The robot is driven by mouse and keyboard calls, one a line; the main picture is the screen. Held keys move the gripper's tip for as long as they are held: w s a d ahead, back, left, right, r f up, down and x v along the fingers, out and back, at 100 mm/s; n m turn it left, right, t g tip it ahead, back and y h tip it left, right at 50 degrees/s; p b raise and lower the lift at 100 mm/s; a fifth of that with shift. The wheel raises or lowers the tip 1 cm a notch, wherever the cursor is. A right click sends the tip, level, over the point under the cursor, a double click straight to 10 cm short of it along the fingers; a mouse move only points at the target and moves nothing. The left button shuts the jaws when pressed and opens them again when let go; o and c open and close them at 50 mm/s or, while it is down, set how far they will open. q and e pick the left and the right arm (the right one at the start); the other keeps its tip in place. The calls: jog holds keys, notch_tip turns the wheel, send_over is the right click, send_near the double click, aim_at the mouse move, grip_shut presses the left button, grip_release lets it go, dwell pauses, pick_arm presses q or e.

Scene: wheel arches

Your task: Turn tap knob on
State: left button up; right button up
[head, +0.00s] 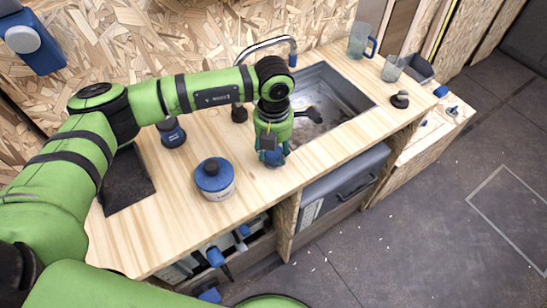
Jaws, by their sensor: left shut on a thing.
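The tap (266,44) has a curved metal spout with a blue tip, above the back edge of the sink (352,88). A small dark knob-like piece (239,113) stands on the counter left of the sink, partly near my arm; I cannot tell if it is the tap knob. My left gripper (272,154) points down at the counter in front of the sink's left end. It is shut on a small blue thing (275,158), mostly hidden by the fingers. My right gripper is out of view.
A blue-lidded pot (214,180), a dark blue jar (172,134) and a black mat (128,184) lie left of my gripper. A dark tool (308,114) rests in the sink. A mug (360,41) and glass (393,68) stand behind right.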

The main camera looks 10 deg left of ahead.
pick_arm(q)
jog(key=m+b, duration=0.2)
jog(key=b, duration=0.1)
jog(key=m+b, duration=0.6)
jog(key=b, duration=0.1)
jog(key=shift+f, duration=0.4)
jog(key=shift+s+r+m+b, duration=0.1)
jog(key=shift+r+m+b, duration=0.15)
jog(key=shift+m+b, duration=1.25)
jog(key=o, duration=1.1)
jog(key=shift+o, duration=0.2)
jog(key=shift+r, duration=0.1)
jog(key=shift+r, duration=0.2)
notch_tip(320, 180, up, 12)
jog(key=shift+f, duration=0.2)
